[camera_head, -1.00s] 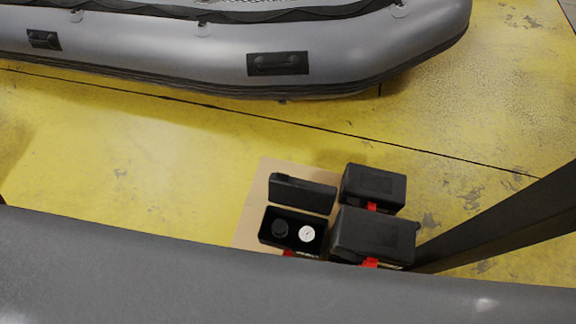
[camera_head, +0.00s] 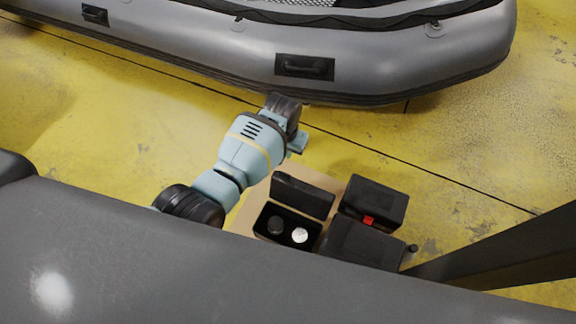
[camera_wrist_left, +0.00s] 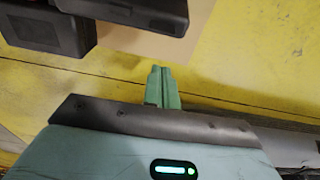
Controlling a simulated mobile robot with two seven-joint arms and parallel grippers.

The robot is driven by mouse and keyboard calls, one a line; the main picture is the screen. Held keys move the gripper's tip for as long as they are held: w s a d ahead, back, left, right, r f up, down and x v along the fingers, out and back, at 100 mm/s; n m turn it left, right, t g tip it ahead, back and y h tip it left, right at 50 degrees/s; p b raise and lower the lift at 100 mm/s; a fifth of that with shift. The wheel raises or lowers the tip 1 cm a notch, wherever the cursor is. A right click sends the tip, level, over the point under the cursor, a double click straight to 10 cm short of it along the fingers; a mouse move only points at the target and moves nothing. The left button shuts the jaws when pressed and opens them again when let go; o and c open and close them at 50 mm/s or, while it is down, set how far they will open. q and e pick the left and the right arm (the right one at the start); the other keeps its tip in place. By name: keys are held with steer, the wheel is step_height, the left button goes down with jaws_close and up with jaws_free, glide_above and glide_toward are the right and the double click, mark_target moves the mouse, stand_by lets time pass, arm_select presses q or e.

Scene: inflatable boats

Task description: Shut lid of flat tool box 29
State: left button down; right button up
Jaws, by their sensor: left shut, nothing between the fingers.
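The open tool box (camera_head: 264,232) is small and black, with its lid (camera_head: 303,196) standing raised along the far side. A dark round item and a white round item lie inside it. My left gripper (camera_head: 298,143) is beyond the raised lid, on the boat side, apart from it. In the left wrist view its teal fingers (camera_wrist_left: 162,85) are shut together with nothing between them. Black box parts, probably the raised lid (camera_wrist_left: 150,12) and a neighbouring box (camera_wrist_left: 60,30), show at the top there. My right gripper is not in view.
Two closed black boxes, a far one (camera_head: 374,200) and a near one (camera_head: 358,245), stand right of the open box. A cardboard sheet (camera_head: 243,221) lies beneath. A grey inflatable boat (camera_head: 210,45) lies beyond. Yellow floor is clear between boat and boxes.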

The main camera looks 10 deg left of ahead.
arm_select(q)
steer(key=f+b, duration=0.1)
steer(key=f, duration=0.2)
steer(key=s+f, duration=0.1)
steer(key=f, duration=0.2)
steer(key=shift+s+f+b, duration=0.2)
steer(key=shift+f+b, duration=0.15)
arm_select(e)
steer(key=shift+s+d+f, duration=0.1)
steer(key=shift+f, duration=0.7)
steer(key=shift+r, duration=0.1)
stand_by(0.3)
